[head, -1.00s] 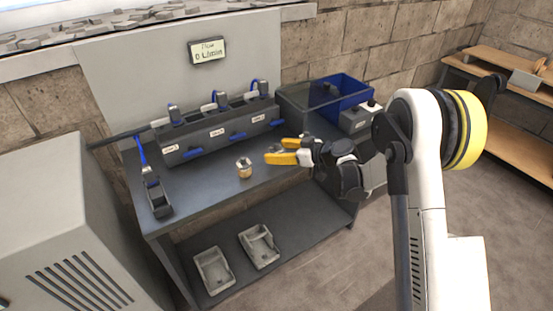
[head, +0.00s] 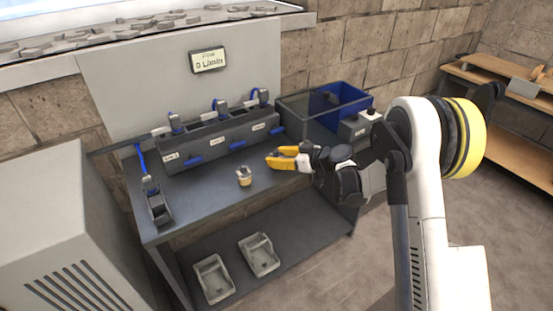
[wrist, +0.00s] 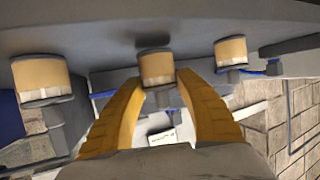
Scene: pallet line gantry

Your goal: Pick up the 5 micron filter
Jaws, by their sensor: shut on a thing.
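My gripper (head: 275,158) is low over the right part of the grey bench, its yellow fingers closed together. The wrist view looks upside down, with the bench at the top. There my gripper (wrist: 156,82) is shut on the middle one of three tan cylindrical filters, the held filter (wrist: 157,66). A dark shadow lies by its bench end; I cannot tell if it is clear of the bench. The head view hides it behind the fingers. Another filter (head: 244,176) stands on the bench to the left and shows in the wrist view (wrist: 230,52). A third filter (wrist: 40,76) is at the left there. No micron marking is readable.
A grey housing row (head: 225,138) with blue handles stands behind on the bench (head: 205,200). A blue bin (head: 340,103) is at the back right. A tool with a blue hose (head: 157,203) is at the left. Grey trays (head: 259,254) lie on the lower shelf.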

